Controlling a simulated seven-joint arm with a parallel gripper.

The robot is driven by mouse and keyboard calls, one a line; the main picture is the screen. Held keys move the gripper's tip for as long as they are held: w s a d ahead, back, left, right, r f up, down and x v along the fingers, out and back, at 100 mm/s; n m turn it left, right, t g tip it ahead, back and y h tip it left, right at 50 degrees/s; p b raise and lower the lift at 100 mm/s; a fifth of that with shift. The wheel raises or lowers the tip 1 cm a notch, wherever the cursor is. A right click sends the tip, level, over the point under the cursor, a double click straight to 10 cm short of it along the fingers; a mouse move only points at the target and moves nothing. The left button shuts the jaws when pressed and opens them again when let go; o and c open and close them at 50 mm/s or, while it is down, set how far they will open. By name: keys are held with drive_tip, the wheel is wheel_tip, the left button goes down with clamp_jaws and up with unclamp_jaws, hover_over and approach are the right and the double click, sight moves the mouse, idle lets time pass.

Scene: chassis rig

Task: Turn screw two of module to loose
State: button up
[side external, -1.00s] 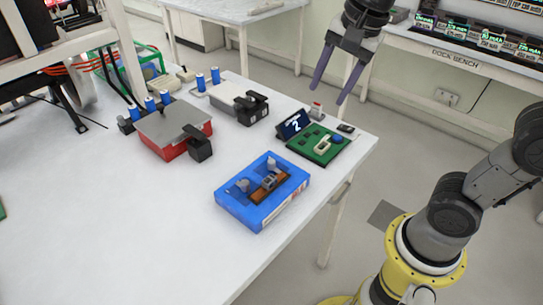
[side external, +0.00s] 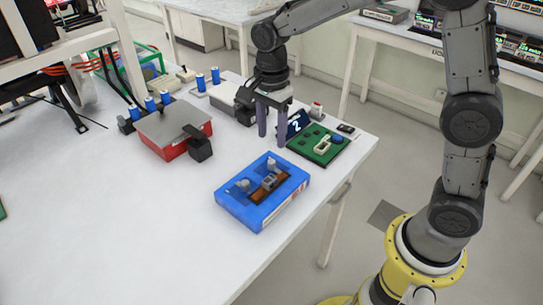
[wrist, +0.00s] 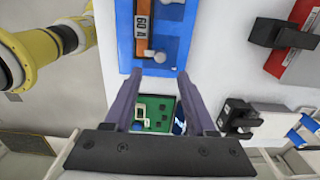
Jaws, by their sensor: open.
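A blue box-shaped module (side external: 237,207) lies near the table's front edge; it also shows at the top of the wrist view (wrist: 183,40). A brown bar marked "60 A" (wrist: 141,30) lies in its recess. Pale screw-like knobs (side external: 243,184) sit beside the bar, and one (wrist: 160,57) shows near the module's near end in the wrist view. I cannot read which is screw two. My gripper (side external: 273,140) is open and empty, pointing down behind the module in the side view. In the wrist view its fingertips (wrist: 160,73) are near the module's edge.
A green board (side external: 318,145) and a dark "2" sign (side external: 293,124) stand close to my gripper. A red box with a grey lid (side external: 172,132), a white box (side external: 226,93) and blue cylinders (side external: 150,104) are further left.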

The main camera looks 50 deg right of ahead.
sight(271, 161)
wheel_tip(271, 161, down, 8)
drive_tip(key=shift+r, duration=0.1)
idle(0.4)
clamp_jaws()
